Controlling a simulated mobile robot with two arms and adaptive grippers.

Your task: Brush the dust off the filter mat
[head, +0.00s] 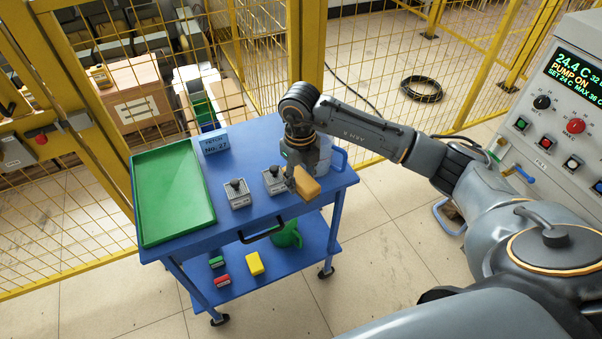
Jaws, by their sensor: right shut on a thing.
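My right gripper (297,178) reaches over the right part of the blue cart's top (240,153). It is shut on a tan wooden block, which looks like the brush (308,187). The brush is tilted at the cart's front right edge; its bristles cannot be made out. I cannot pick out a filter mat or dust on it in this view. My left gripper is not in view.
A green tray (172,195) lies on the cart's left side. Two grey blocks with black knobs (237,193) (274,180) and a blue label block (214,143) stand beside it. A control cabinet (560,125) stands at right; yellow mesh fencing (260,50) runs behind.

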